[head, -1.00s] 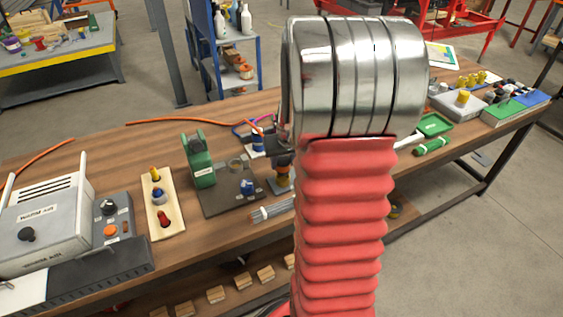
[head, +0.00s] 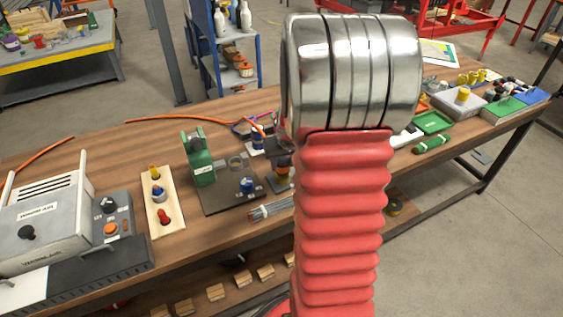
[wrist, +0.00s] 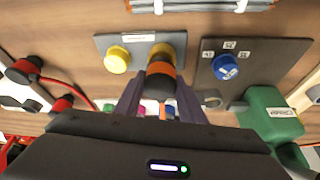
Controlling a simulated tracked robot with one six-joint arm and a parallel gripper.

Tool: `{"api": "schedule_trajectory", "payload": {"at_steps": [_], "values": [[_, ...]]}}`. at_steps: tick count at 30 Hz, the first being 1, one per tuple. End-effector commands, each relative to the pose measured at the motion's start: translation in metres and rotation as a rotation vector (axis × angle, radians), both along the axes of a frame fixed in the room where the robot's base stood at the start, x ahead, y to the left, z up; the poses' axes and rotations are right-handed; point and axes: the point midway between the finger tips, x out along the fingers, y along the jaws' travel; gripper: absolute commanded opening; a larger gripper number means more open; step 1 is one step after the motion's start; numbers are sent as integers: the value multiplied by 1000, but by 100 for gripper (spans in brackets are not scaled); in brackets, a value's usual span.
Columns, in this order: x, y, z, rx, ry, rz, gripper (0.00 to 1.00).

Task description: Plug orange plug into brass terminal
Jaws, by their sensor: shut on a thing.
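The orange plug (wrist: 160,69), with a black body, is between the two fingers of my gripper (wrist: 158,104) in the wrist view. The fingers are shut on it. Just beyond it, on a grey plate (wrist: 137,41), a yellowish brass-coloured part (wrist: 161,49) shows, largely hidden by the plug. I take it for the brass terminal; I cannot tell whether plug and terminal touch. A yellow knob (wrist: 117,60) is on the same plate, left of the plug. In the head view my arm hides most of this area; an orange and black piece (head: 283,170) shows at its left edge.
A dark panel with a blue knob (wrist: 225,67) and a green clamp (wrist: 270,112) stand close to the right of the plug in the wrist view. Red and black connectors (wrist: 24,70) with a red cable lie left. Grey rods (head: 270,208) lie near the bench's front edge.

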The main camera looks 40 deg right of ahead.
Motion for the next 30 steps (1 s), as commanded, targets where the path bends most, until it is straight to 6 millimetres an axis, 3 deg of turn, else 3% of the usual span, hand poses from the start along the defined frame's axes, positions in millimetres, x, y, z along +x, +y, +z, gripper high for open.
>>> {"api": "schedule_trajectory", "payload": {"at_steps": [30], "values": [[1, 0, -14, 0, 0, 1, 9]]}}
